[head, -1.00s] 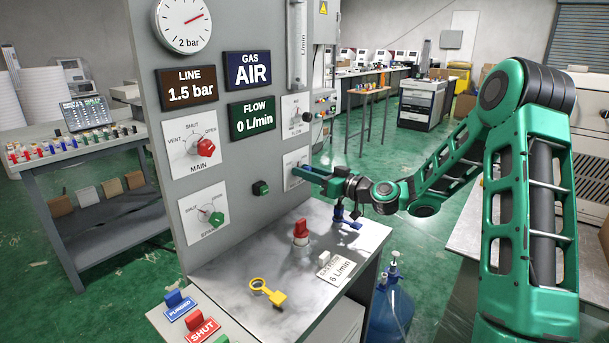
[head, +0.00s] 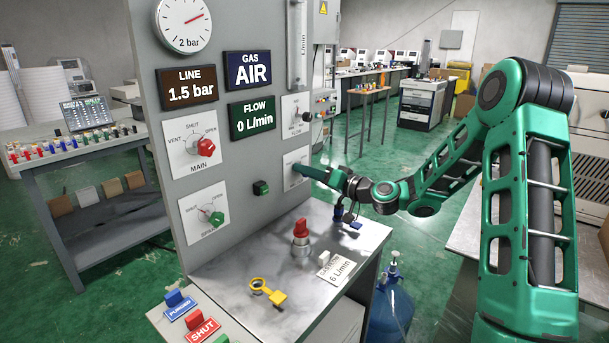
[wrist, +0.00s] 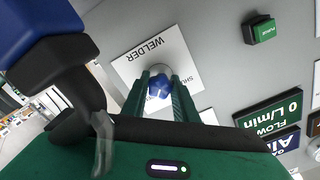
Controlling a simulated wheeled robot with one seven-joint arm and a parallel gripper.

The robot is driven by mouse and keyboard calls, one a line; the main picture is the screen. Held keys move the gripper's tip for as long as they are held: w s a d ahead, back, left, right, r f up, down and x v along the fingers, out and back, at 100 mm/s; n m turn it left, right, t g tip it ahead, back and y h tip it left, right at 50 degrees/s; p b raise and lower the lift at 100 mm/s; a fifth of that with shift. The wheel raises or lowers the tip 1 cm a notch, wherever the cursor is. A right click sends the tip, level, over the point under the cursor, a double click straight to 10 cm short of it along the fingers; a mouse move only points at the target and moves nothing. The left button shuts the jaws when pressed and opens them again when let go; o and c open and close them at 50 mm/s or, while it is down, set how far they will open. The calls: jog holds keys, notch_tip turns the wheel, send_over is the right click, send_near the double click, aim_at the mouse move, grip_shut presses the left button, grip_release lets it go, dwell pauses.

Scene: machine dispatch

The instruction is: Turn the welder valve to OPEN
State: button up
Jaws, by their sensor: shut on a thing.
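The welder valve is a blue knob (wrist: 159,87) on a white plate labelled WELDER (wrist: 135,62), upside down in the wrist view. My gripper (wrist: 160,88) has its two green fingers on either side of the knob and is shut on it. "SHU" shows on the plate beside the right finger; the rest of that word and the other markings are hidden, so I cannot tell the knob's setting. In the head view the plate (head: 295,158) is edge-on at the panel's right side, and my gripper (head: 303,169) reaches it from the right, covering the knob.
The panel also bears a red MAIN knob (head: 205,147), a green knob (head: 216,218) and a small green button (head: 261,188). A blue bottle (head: 391,305) stands on the floor right.

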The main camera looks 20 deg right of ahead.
jog(key=shift+d+f, duration=0.15)
jog(key=shift+d, duration=0.05)
jog(key=o, duration=1.1)
jog(key=shift+a, duration=0.1)
jog(key=shift+c, duration=0.2)
jog(key=v, duration=1)
jog(key=shift+s+d, duration=0.25)
